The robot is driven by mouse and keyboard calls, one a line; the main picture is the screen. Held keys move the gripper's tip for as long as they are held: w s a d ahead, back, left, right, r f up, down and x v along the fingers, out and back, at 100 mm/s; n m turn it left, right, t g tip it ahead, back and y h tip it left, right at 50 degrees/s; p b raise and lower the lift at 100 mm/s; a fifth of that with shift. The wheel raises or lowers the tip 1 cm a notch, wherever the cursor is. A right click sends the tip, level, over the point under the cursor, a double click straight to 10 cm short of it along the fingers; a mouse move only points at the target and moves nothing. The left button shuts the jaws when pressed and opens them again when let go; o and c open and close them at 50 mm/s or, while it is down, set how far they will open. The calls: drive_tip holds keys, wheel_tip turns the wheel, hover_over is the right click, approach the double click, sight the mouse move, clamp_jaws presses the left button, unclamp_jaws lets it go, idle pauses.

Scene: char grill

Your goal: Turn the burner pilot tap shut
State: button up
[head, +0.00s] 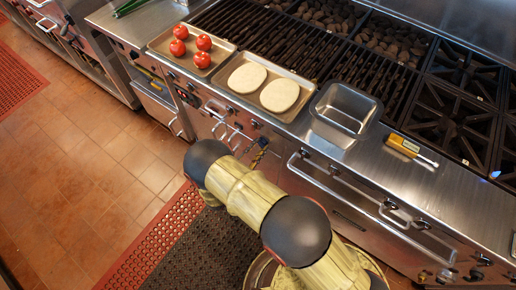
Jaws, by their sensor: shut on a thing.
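My arm crosses the lower middle of the head view and hides much of the range front behind it. Just past it, a small dark and yellow end, which looks like my gripper (258,154), shows against the range's front panel. It is shut on a small part there, which looks like the burner pilot tap (263,142). The tap is tiny in this view and mostly covered, so its handle angle cannot be told.
Along the counter stand a tray of tomatoes (163,42), a tray with two flat dough rounds (224,86), an empty metal pan (361,98) and a yellow thermometer (402,146). Door handles (330,183) jut from the front. Tiled floor (95,165) is clear at left.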

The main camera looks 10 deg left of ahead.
drive_tip(key=shift+m+b, duration=1.75)
drive_tip(key=shift+m, duration=3.25)
drive_tip(key=o, duration=1.2)
drive_tip(key=shift+c, duration=0.2)
drive_tip(key=shift+s+a, duration=0.1)
drive_tip(key=v, duration=1.1)
drive_tip(key=shift+s, duration=0.4)
drive_tip(key=shift+a, duration=0.1)
